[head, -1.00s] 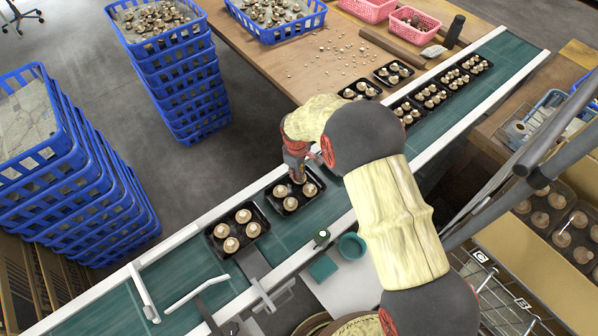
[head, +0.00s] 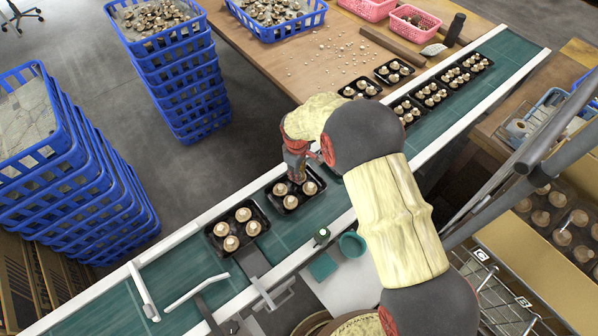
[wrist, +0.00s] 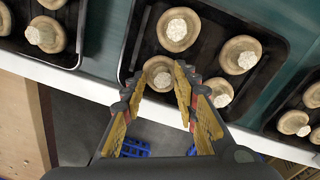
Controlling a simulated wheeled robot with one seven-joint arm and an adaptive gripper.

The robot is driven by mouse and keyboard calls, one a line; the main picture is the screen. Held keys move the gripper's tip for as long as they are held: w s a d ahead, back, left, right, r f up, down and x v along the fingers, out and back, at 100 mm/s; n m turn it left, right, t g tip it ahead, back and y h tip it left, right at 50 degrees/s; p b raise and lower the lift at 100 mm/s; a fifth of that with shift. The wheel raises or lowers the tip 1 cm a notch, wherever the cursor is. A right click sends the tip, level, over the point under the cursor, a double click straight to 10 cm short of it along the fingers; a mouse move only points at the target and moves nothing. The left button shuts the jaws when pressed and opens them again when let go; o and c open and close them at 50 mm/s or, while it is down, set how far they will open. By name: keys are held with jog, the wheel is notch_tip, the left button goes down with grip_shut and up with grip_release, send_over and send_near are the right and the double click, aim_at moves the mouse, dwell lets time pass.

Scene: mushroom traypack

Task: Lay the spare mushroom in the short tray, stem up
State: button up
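The short tray (head: 270,196) is a black tray on the green belt, under my gripper (head: 296,177) in the head view. It also shows in the wrist view (wrist: 204,52), where it holds three other pale brown mushrooms with stems up, one of them at its far corner (wrist: 178,28). The spare mushroom (wrist: 158,68) sits between my fingertips (wrist: 158,76), inside the tray's corner by the white rail, with its pale stem facing up. My fingertips are close against both sides of its cap. In the head view my gripper hides this mushroom.
A filled black tray (head: 212,243) sits beside the short tray, and several more stand farther up the belt. White rails (head: 190,232) edge the belt. Stacked blue crates (head: 185,90) stand on the floor beyond. A wooden table (head: 262,65) holds loose mushroom pieces.

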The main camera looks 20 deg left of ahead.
jog(key=shift+o, duration=0.4)
notch_tip(320, 180, up, 12)
jog(key=shift+s, duration=0.45)
